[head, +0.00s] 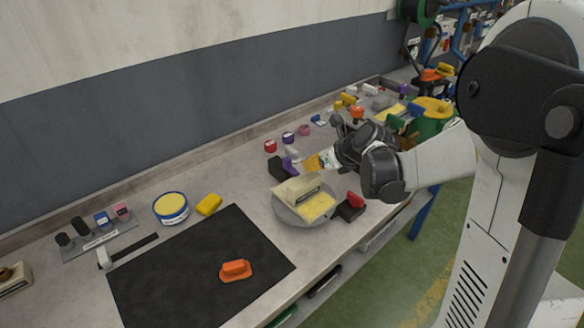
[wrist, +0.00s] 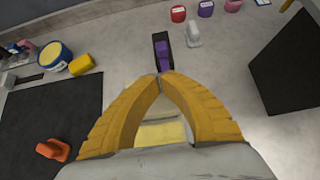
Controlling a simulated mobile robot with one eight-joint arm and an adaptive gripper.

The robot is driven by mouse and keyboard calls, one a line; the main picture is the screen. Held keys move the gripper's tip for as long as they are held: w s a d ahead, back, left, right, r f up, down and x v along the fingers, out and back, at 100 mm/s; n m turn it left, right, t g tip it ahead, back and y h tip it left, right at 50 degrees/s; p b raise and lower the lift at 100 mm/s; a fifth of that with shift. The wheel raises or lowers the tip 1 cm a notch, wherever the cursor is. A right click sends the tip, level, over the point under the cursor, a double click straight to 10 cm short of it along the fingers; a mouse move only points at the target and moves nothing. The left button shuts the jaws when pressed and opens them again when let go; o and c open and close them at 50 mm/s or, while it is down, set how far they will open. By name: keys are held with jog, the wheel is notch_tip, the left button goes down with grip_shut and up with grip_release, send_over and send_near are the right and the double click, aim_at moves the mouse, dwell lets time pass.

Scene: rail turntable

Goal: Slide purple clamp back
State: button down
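The purple clamp (head: 290,166) sits against a black base (head: 276,166) behind the round grey turntable (head: 281,209). In the wrist view, the purple clamp (wrist: 163,55) lies straight beyond my fingertips, with its black base (wrist: 161,38) around its far end. My gripper (head: 308,163) hangs over the back right of the turntable. In the wrist view, the yellow fingers of my gripper (wrist: 162,77) come together at the tips, with nothing seen between them. The tips appear very near the clamp's near end; contact cannot be told.
A cream block (head: 296,188) and a yellow pad (head: 318,207) sit on the turntable. A red clamp (head: 355,199) is at its right. A black mat (head: 180,275) with an orange object (head: 236,270) lies at left. Red, purple and pink small items stand behind.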

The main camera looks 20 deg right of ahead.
aim_at(284, 159)
jog(key=shift+w, duration=0.1)
jog(key=b+x, duration=0.3)
jog(key=x, duration=0.7)
jog(key=shift+b, duration=0.3)
jog(key=w, duration=0.1)
jog(key=w+a, duration=0.1)
jog(key=w, duration=0.1)
jog(key=w+a, duration=0.1)
jog(key=w, duration=0.1)
jog(key=shift+a, duration=0.25)
